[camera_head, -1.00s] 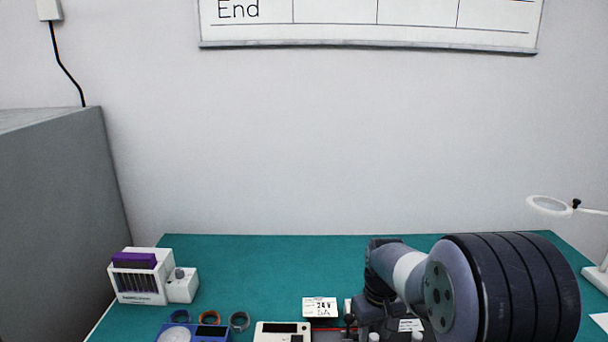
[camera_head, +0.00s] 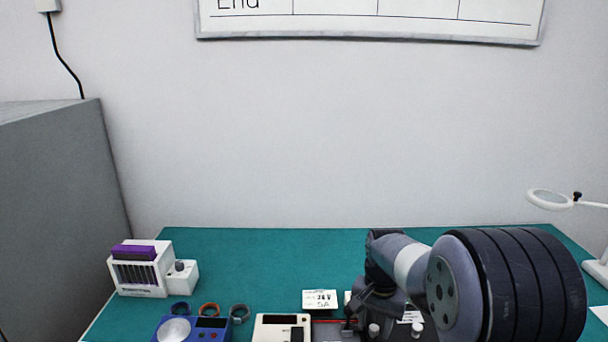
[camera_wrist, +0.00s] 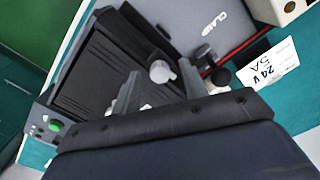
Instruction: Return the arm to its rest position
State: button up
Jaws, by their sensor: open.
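In the head view my arm (camera_head: 405,265) reaches in from the lower right, bent down over the dark fixture at the bench's front. The gripper is hard to make out there.
A white card marked 24 V 5A (camera_head: 320,299) stands close left of the arm. A cream meter (camera_head: 283,327), a blue device (camera_head: 190,331), several rings (camera_head: 209,309) and a white rack (camera_head: 140,270) are further left. A magnifier lamp (camera_head: 549,199) stands right. The green bench (camera_head: 270,260) behind is clear.

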jog(key=m, duration=0.4)
jog(key=shift+b, duration=0.3)
jog(key=m, duration=0.3)
jog(key=shift+b, duration=0.35)
jog(key=shift+r+m, duration=0.4)
jog(key=shift+r, duration=0.55)
